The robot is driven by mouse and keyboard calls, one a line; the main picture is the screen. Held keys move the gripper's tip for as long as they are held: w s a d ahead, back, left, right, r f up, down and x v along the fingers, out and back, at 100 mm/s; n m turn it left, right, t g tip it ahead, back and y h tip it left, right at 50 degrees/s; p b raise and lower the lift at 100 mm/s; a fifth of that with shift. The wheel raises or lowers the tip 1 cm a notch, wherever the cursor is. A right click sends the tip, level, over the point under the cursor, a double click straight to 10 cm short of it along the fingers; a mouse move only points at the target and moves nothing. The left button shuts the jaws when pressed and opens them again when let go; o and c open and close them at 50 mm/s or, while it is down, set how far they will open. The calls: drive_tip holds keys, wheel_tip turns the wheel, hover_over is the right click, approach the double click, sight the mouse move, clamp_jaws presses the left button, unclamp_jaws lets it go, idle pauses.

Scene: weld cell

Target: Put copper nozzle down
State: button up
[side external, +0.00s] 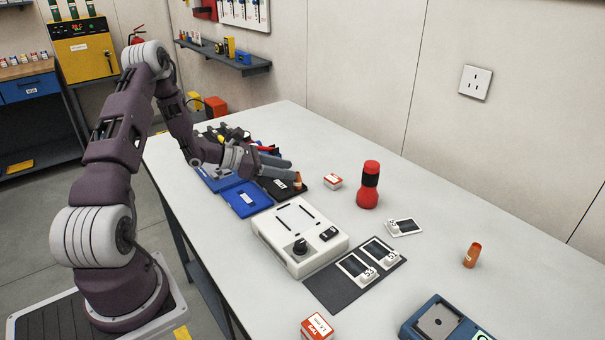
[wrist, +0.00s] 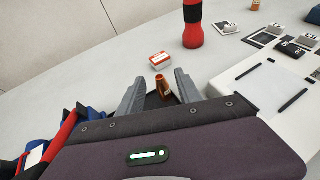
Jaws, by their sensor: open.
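A copper nozzle (wrist: 163,89) stands upright between my fingers in the wrist view, with a gap on both sides. In the side view the same nozzle (side external: 297,181) shows just past my fingertips, on or over a black tray (side external: 270,190); exact contact underneath is hidden. My gripper (side external: 291,174) is open, low over the table at that tray; it also shows in the wrist view (wrist: 160,78). A second copper nozzle (side external: 472,255) stands alone at the right of the table, and shows at the top edge of the wrist view (wrist: 256,4).
A small red-and-white box (side external: 332,181) and a red-and-black bottle (side external: 368,186) stand just beyond. A white device (side external: 300,256) with a knob sits in front. Blue trays (side external: 244,199) and tools crowd the left. The table between bottle and wall is clear.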

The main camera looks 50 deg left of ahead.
drive_tip(key=v, duration=0.4)
drive_tip(key=shift+s+a+r, duration=0.1)
drive_tip(key=shift+s, duration=0.1)
drive_tip(key=d+r+m+g+h, duration=0.4)
drive_tip(key=d+r+m, duration=0.55)
drive_tip(key=d, duration=0.45)
drive_tip(key=s+d+r+m+g+y, duration=0.1)
drive_tip(key=s+d+r+m+g, duration=0.1)
drive_tip(key=s+d+r+m, duration=0.3)
drive_tip(key=s+d+r+m+g, duration=0.2)
drive_tip(key=s+d+m+g, duration=0.15)
drive_tip(key=d, duration=0.45)
drive_tip(key=s+r+m+t+y, duration=0.2)
drive_tip(key=s+m+y, duration=0.6)
drive_tip(key=s+m, duration=0.5)
drive_tip(key=s+r, duration=0.1)
drive_tip(key=s, duration=0.3)
drive_tip(key=shift+s+d+t, duration=0.2)
drive_tip(key=shift+d+t, duration=0.15)
drive_tip(key=shift+o, duration=0.7)
